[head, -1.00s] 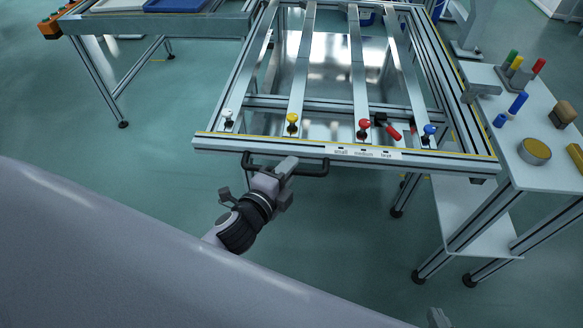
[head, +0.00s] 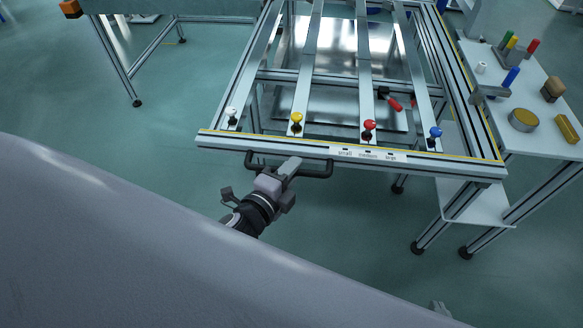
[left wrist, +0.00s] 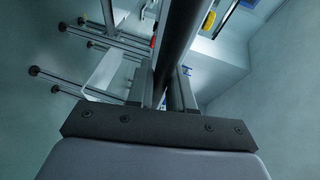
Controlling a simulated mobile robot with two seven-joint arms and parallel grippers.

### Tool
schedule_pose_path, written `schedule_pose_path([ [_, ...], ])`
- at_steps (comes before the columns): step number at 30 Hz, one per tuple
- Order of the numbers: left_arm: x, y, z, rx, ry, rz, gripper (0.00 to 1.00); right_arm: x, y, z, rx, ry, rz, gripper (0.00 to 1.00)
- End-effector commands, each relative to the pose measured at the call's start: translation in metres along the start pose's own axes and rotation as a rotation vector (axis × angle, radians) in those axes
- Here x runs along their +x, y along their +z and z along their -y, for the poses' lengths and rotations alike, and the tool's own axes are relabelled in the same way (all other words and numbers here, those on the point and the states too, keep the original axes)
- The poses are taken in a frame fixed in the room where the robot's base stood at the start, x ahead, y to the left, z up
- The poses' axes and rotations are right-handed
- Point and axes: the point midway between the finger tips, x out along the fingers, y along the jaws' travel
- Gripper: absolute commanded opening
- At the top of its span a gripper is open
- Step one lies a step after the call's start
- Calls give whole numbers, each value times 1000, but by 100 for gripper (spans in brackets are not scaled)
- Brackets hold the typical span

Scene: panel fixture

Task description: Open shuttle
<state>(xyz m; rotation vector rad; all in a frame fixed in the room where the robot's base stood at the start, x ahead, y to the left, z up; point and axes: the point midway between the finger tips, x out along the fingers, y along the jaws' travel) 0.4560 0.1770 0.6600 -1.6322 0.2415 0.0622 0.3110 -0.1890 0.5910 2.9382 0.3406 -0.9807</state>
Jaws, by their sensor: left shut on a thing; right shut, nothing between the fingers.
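The shuttle (head: 480,165) is an aluminium frame with several lengthwise rails and a yellow-edged front bar. White (head: 231,113), yellow (head: 297,119), red (head: 369,126) and blue (head: 435,133) knobs stand along its front. A black handle (head: 322,174) hangs at the front edge. My left gripper (head: 290,167) is shut on this handle, left of its right end. In the left wrist view the fingers (left wrist: 160,90) sit either side of a dark bar. My right gripper (head: 439,307) barely shows at the bottom edge, shut and empty, apart from the shuttle.
A white side table (head: 540,145) at the right holds coloured pegs, a round yellow-topped piece (head: 523,120) and blocks; the shuttle's right side is close to it. Another table (head: 190,8) stands at the back left. A red-handled tool (head: 393,103) lies below the rails. Floor in front is clear.

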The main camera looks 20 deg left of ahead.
Motion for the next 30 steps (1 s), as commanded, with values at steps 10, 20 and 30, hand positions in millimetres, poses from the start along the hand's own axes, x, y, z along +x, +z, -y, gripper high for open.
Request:
schedule_pose_path([
  [10, -1, 1, -2, 1, 4, 3, 0, 0, 0, 0, 0, 0, 1, 0],
  [20, -1, 0, -1, 1, 2, 2, 42, 0, 1, 0, 0, 0, 1, 0],
  [30, -14, 0, -1, 0, 3, 2, 42, -1, 0, 0, 0, 0, 2, 0],
])
